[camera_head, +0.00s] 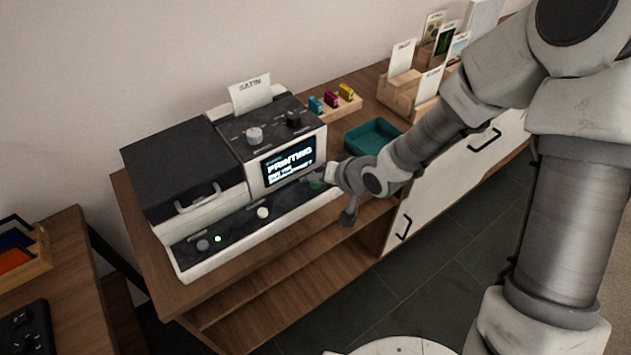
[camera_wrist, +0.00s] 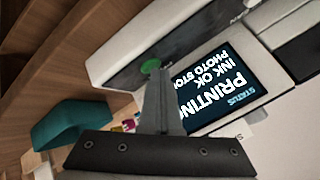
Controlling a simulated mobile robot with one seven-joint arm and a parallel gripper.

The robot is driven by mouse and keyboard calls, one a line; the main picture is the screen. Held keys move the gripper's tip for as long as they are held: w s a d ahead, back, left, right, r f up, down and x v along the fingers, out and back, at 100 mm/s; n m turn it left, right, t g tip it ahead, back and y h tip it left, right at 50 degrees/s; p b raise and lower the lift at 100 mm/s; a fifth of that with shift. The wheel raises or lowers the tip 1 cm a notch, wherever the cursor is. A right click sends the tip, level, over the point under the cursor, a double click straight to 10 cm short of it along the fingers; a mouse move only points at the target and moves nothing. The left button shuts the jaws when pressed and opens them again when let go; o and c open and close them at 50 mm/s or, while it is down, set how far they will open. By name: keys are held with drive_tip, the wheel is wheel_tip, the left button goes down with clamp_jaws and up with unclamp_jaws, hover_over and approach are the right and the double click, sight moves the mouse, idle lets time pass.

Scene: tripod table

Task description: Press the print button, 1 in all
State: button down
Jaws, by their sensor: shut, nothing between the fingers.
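The printer (camera_head: 262,215) stands on a wooden cabinet, with a lit screen (camera_head: 288,166) that reads "PRINTING"; the screen also shows in the wrist view (camera_wrist: 215,90). A green button (camera_head: 316,184) sits on the front panel near the right end; it shows beyond the fingertips in the wrist view (camera_wrist: 150,66). My gripper (camera_head: 314,179) is shut and empty, its tips right at the green button. Whether the tips touch it I cannot tell. In the wrist view the shut fingers (camera_wrist: 157,85) partly cover the button's lower edge.
A white knob (camera_head: 263,212) and a small green light (camera_head: 218,239) are on the same panel. A teal tray (camera_head: 373,137) lies right of the printer. Ink cartridges (camera_head: 331,99) and a wooden card holder (camera_head: 402,95) stand behind. The floor in front is clear.

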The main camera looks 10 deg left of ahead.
sight(318, 187)
drive_tip(key=shift+r+p, duration=0.85)
drive_tip(key=shift+p, duration=0.05)
wheel_tip(318, 187, up, 5)
drive_tip(key=p, duration=0.5)
idle(0.7)
